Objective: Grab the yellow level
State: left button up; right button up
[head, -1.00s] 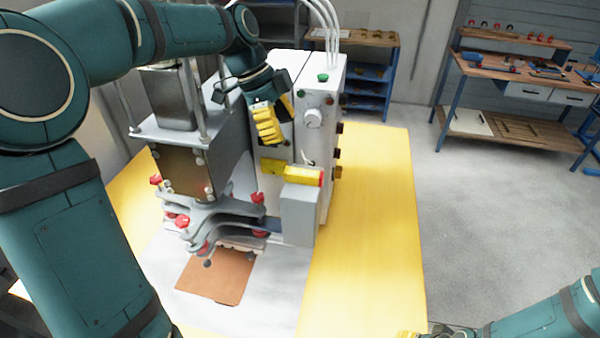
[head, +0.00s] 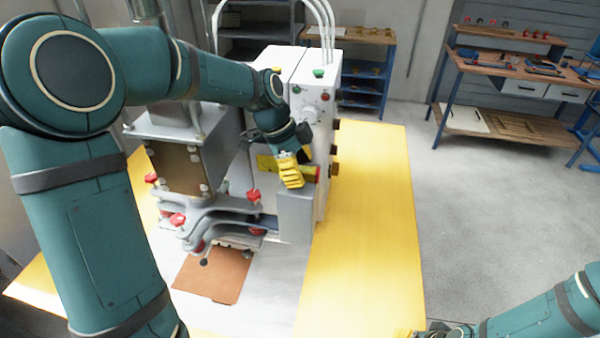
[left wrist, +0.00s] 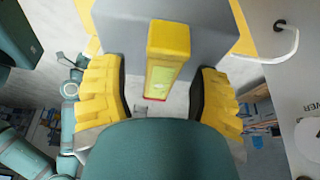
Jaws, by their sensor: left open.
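The yellow level (left wrist: 166,58) lies on top of the grey box (left wrist: 215,22) on the machine's front. In the left wrist view it sits between my open left fingers (left wrist: 155,95), with a gap on both sides. Its near end shows a green-yellow window and a red tip. In the head view my left gripper (head: 290,170) is over the level, and only the level's right end (head: 312,173) shows beside the fingers. My right gripper (head: 425,333) is at the bottom edge, mostly cut off.
The grey and white machine (head: 318,125) stands on a yellow table (head: 375,220). Red knobs (head: 253,195) and a clamp plate lie left of my left gripper. A brown sheet (head: 213,275) lies in front. The table's right side is clear.

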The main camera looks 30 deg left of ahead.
pick_arm(q)
jog(key=shift+c, duration=0.4)
grip_shut()
